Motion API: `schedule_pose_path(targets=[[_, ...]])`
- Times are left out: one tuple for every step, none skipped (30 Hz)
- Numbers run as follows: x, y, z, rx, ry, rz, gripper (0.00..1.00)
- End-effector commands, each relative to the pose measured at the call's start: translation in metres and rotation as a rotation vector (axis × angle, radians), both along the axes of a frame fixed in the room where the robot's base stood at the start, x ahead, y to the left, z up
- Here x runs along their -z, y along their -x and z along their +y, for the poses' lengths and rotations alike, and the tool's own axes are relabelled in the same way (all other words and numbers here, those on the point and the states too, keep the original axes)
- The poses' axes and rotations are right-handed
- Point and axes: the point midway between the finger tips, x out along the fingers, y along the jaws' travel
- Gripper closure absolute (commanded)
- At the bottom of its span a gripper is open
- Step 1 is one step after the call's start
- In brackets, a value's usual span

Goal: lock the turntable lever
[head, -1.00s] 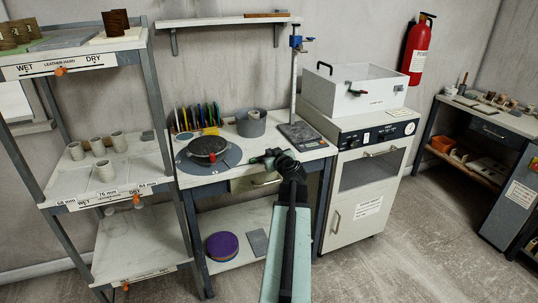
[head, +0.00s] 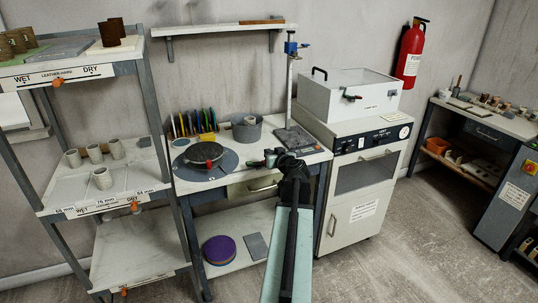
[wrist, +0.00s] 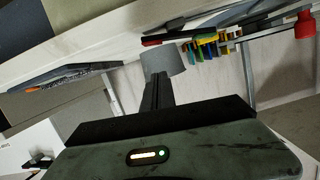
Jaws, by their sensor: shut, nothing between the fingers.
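The turntable (head: 203,154) is a dark round wheel on a grey-blue disc (head: 184,174) at the left of the workbench. A small red part shows at its front edge, perhaps the lever's knob (head: 209,163); its lock position is too small to tell. A red knob (wrist: 305,22) also shows at the upper right in the wrist view. My gripper (head: 268,159) is over the bench's front part, to the right of the turntable and apart from it. Its narrow dark fingers (wrist: 157,88) look shut and empty in the wrist view.
A grey tub (head: 246,131) and a rack of coloured tools (head: 193,122) stand behind the turntable. A metal stand (head: 291,85) rises at the bench's right. A shelf unit (head: 110,195) borders the left, a white kiln cabinet (head: 348,218) the right.

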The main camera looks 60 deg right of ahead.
Motion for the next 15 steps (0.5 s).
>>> schedule_pose_path(targets=[[-0.017,0.006,0.003,0.001,-0.001,0.000,1.00],[-0.014,0.016,0.009,0.004,0.000,-0.001,1.00],[-0.015,0.025,0.015,0.006,-0.001,-0.001,1.00],[-0.017,0.032,0.019,0.005,0.000,-0.001,1.00],[-0.018,0.038,0.023,0.006,0.000,-0.001,1.00],[-0.020,0.046,0.028,0.006,0.001,0.000,1.00],[-0.022,0.051,0.031,0.007,0.000,0.000,1.00],[-0.023,0.056,0.034,0.006,-0.001,0.000,1.00],[-0.025,0.062,0.039,0.006,-0.001,0.000,1.00],[-0.026,0.066,0.041,0.005,0.000,-0.001,1.00],[-0.027,0.069,0.044,0.005,0.001,0.000,1.00],[-0.028,0.073,0.046,0.004,0.000,-0.001,1.00],[-0.028,0.076,0.048,0.004,0.000,-0.001,1.00],[-0.029,0.078,0.050,0.003,0.000,0.000,1.00],[-0.029,0.080,0.051,0.002,-0.001,0.000,1.00]])
